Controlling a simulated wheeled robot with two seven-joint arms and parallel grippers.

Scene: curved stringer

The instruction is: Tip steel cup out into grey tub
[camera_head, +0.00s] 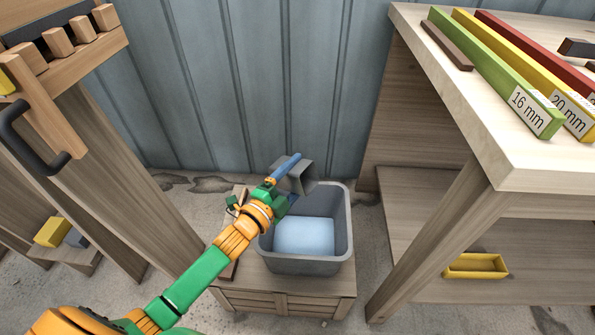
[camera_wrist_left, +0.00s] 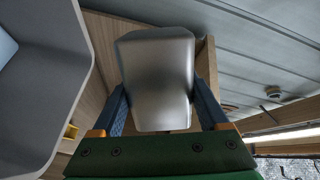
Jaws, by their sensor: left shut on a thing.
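The steel cup (camera_head: 304,174) is a plain grey vessel at the back left rim of the grey tub (camera_head: 345,228) in the head view. My left gripper (camera_head: 289,180) is shut on the cup, with blue fingers along its sides. In the left wrist view the cup (camera_wrist_left: 157,75) sits between the two fingers, and the grey tub (camera_wrist_left: 55,60) fills the left edge. A light blue block or surface (camera_head: 304,237) lies inside the tub. The cup's mouth and contents are hidden, so I cannot tell how far it is tilted. My right gripper is out of view.
The tub stands on a wooden crate (camera_head: 285,302). A workbench (camera_head: 465,120) with colored labelled bars is at the right, with a yellow tray (camera_head: 475,266) on its lower shelf. A wooden rack (camera_head: 110,150) is at the left. A corrugated wall (camera_head: 290,80) closes the back.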

